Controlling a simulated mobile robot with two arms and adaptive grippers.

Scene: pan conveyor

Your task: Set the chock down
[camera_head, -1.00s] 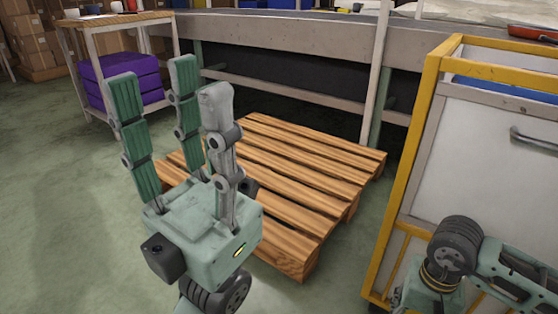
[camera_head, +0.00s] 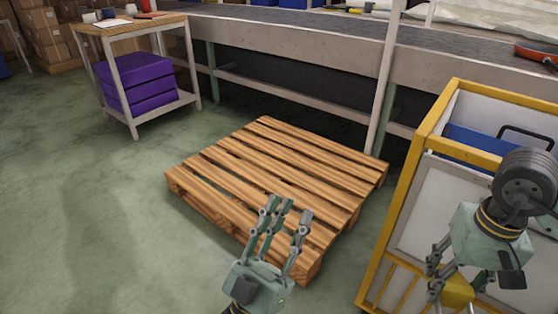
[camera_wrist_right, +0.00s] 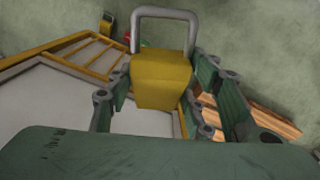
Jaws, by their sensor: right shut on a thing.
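The chock is a yellow block (camera_wrist_right: 161,80) with a grey loop handle, seen in the right wrist view between the fingers of my right gripper (camera_wrist_right: 158,88). In the head view the yellow chock (camera_head: 457,291) shows at the lower right, below my right gripper (camera_head: 450,272), in front of the yellow-framed cart. My right gripper is shut on it, and the chock is partly hidden by the gripper in the head view. My left gripper (camera_head: 287,212) is open and empty, with its fingers pointing up over the near edge of the wooden pallet.
An empty wooden pallet (camera_head: 265,175) lies on the green floor. The yellow-framed cart (camera_head: 401,205) stands at the right. A conveyor (camera_head: 300,42) runs along the back. A side table (camera_head: 118,32) holds purple crates (camera_head: 136,84) on its lower shelf. Floor at the left is clear.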

